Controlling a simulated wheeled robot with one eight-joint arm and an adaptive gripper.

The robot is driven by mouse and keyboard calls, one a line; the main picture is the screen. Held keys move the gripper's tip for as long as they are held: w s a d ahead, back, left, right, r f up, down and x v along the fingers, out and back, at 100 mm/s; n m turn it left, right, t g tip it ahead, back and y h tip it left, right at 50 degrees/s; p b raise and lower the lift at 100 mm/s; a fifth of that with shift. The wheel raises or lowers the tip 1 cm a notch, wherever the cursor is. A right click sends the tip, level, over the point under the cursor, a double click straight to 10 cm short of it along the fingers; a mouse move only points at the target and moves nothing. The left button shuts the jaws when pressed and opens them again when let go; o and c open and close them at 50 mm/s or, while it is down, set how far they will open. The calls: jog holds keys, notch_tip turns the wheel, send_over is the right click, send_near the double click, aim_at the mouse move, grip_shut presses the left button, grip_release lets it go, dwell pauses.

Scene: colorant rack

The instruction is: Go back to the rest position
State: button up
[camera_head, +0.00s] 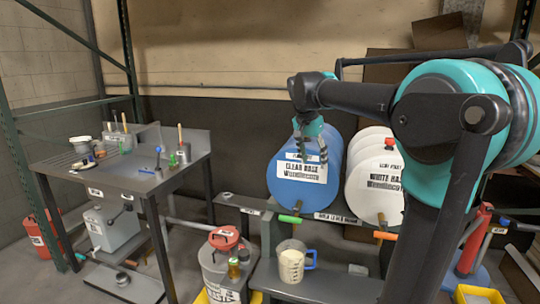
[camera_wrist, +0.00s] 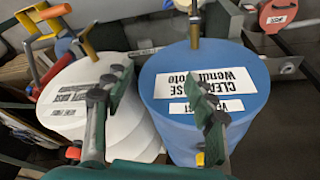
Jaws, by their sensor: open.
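My gripper (camera_head: 310,145) hangs open and empty in front of the blue drum (camera_head: 282,190), with its fingers pointing down. In the wrist view my gripper (camera_wrist: 160,125) shows two separated fingers with nothing between them. The blue drum (camera_wrist: 215,122) lies behind the right finger and the white drum (camera_wrist: 80,85) behind the left one. My arm reaches in from the right of the head view and covers part of the white drum (camera_head: 372,195). I cannot tell whether the fingers touch the blue drum.
A measuring jug (camera_head: 291,265) with pale contents stands below the blue drum's green-handled tap (camera_head: 290,219). A red-lidded can (camera_head: 222,262) stands to its left. A metal workbench (camera_head: 130,185) with brushes and small items is at the left. Open floor lies between bench and can.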

jog(key=s+d+f+n+t+y, duration=0.1)
jog(key=s+f+n, duration=0.3)
jog(key=s+f, duration=0.8)
jog(key=s+d+f+n+y, duration=0.1)
jog(key=s+d+f+n, duration=0.2)
jog(key=s+f, duration=0.9)
notch_tip(320, 180, down, 6)
jog(key=shift+s+d+f+n+t, duration=0.2)
jog(key=shift+s+d+n+t, duration=0.2)
jog(key=shift+n, duration=0.2)
